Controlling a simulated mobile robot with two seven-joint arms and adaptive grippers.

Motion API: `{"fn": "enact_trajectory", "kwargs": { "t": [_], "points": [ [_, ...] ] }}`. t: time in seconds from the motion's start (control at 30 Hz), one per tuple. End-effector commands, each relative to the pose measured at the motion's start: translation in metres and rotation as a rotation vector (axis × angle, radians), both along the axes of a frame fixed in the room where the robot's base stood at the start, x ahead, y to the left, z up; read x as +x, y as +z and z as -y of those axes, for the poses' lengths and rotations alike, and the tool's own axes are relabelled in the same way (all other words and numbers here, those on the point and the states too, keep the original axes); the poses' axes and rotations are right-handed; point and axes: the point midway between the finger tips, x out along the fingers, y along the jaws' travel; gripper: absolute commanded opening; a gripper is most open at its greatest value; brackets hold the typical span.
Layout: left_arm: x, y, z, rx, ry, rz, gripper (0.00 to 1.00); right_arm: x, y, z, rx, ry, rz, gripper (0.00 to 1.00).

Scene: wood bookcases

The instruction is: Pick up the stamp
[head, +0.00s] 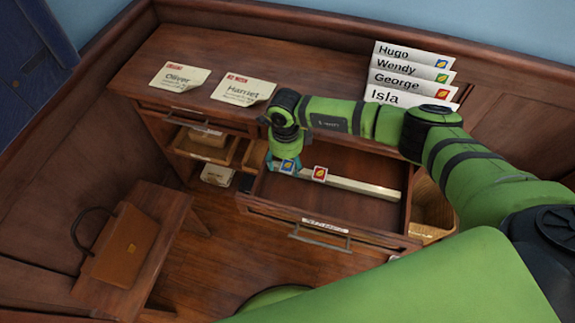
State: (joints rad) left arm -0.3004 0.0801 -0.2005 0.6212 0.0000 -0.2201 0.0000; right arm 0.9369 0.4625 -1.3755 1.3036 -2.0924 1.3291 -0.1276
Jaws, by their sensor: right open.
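The desk's wide drawer (330,216) is pulled out, and a pale wooden strip (364,187) runs across it. A blue stamp (287,166) with a yellow mark stands at the strip's left end. A red stamp (320,173) with a yellow mark is just to its right. My right gripper (283,163) points down into the drawer at the blue stamp, with its teal fingertips open close around it. I cannot tell whether they touch it. The red stamp is clear of the gripper. My left gripper is not in view.
Envelopes for Hugo, Wendy, George and Isla (398,97) stand at the desk's back right, partly behind my right arm. Notes marked Oliver (179,78) and Harriet (243,90) lie on the desktop (290,60). A brown briefcase (125,245) lies on a small bench at the left.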

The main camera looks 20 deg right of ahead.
Motion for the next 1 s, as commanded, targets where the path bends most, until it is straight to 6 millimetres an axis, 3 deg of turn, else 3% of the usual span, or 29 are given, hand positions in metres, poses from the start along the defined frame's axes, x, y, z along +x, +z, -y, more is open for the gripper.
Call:
{"fn": "enact_trajectory", "kwargs": {
  "t": [0.43, 0.47, 0.5, 0.63, 1.0],
  "points": [
    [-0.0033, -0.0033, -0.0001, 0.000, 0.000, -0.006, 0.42, 0.0001, -0.0022, 0.0002, 0.000, 0.000, 0.000, 0.69],
    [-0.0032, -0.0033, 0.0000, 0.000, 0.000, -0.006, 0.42, 0.0001, -0.0022, 0.0002, 0.000, 0.000, 0.000, 0.65],
    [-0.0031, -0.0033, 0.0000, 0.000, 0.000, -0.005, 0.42, 0.0001, -0.0021, 0.0002, 0.000, 0.000, 0.000, 0.52],
    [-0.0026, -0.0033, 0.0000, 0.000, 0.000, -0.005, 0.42, 0.0001, -0.0022, 0.0002, 0.000, 0.000, 0.000, 0.29],
    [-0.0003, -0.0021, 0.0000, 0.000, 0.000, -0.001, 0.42, 0.0004, -0.0012, 0.0004, -0.001, 0.000, 0.001, 0.29]
  ]
}}
